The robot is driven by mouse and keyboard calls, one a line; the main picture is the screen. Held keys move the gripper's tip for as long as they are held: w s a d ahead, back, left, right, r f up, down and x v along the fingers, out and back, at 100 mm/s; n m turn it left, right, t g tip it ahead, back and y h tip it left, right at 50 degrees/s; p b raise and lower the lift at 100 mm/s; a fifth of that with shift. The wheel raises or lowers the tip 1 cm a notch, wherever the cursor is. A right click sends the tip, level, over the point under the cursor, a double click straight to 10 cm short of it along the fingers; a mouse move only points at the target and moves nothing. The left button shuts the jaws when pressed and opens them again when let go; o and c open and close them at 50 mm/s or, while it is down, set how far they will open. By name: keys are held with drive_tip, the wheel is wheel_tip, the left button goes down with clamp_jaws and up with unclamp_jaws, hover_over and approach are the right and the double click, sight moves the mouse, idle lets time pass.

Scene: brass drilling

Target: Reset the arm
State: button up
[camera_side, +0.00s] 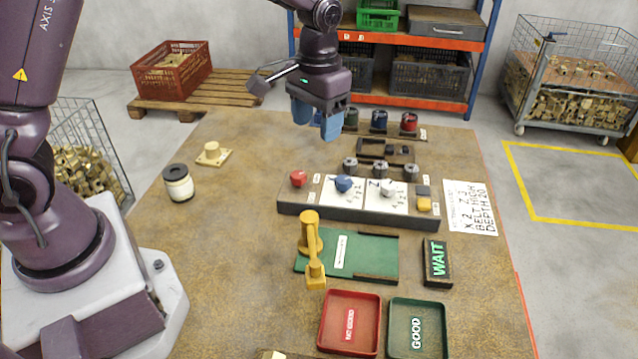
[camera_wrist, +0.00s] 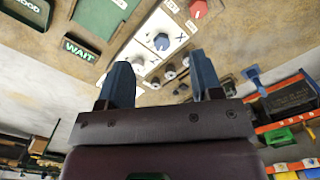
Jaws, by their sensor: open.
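My gripper (camera_side: 318,122) is raised above the far part of the brown workbench (camera_side: 235,250), with its two blue fingers apart and nothing between them. In the wrist view the blue fingers of my gripper (camera_wrist: 162,85) also stand apart and empty. Beyond them is the control panel (camera_side: 330,212) with a red knob (camera_side: 298,179), a blue knob (camera_side: 344,184), a grey knob (camera_side: 388,188) and a yellow switch (camera_side: 424,200). My gripper touches nothing that I can see.
A yellow lever post (camera_side: 311,245) stands by a green plate (camera_side: 365,256). A WAIT sign (camera_side: 437,262), a red tray (camera_side: 349,322) and a green GOOD tray (camera_side: 417,328) are near the front. A lidded jar (camera_side: 178,183) stands left. The bench's left middle is clear.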

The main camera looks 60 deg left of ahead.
drive_tip(key=s+r+t, duration=0.3)
drive_tip(key=s+r, duration=0.4)
drive_tip(key=s, duration=0.3)
drive_tip(key=s+r+m+t, duration=0.1)
drive_tip(key=s+r+t, duration=0.2)
drive_tip(key=s+r, duration=0.4)
drive_tip(key=s, duration=0.4)
drive_tip(key=shift+a+r+m, duration=0.15)
drive_tip(key=shift+a+m, duration=0.05)
drive_tip(key=shift+m, duration=0.1)
